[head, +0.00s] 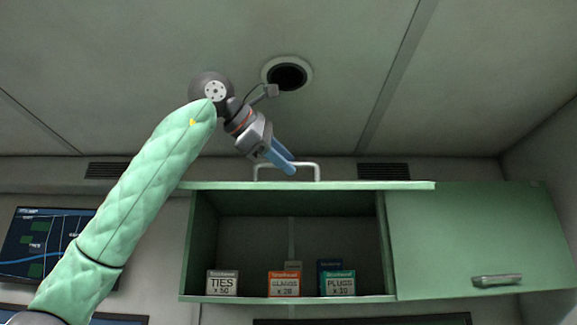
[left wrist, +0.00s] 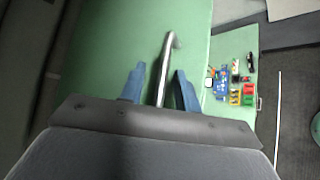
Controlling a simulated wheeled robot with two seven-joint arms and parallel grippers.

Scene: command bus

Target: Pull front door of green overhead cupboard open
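The green overhead cupboard (head: 190,245) is in the head view. Its left front door (head: 370,186) is swung up and shows almost edge-on as a level green panel above the open compartment. A pale bar handle (head: 317,173) stands up from this door. My left gripper (head: 291,165) is at the handle, its blue fingers overlapping the bar in the picture. In the left wrist view the metal handle (left wrist: 166,62) runs between the two spread fingers (left wrist: 158,86), with gaps on both sides, against the green door (left wrist: 110,50). My right gripper is not in view.
Boxes marked TIES (head: 222,284), a second orange-white box (head: 284,284) and PLUGS (head: 338,284) stand on the cupboard shelf. The right door (head: 470,235) is shut. A round ceiling fitting (head: 287,75) is above. A screen (head: 45,245) hangs at left.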

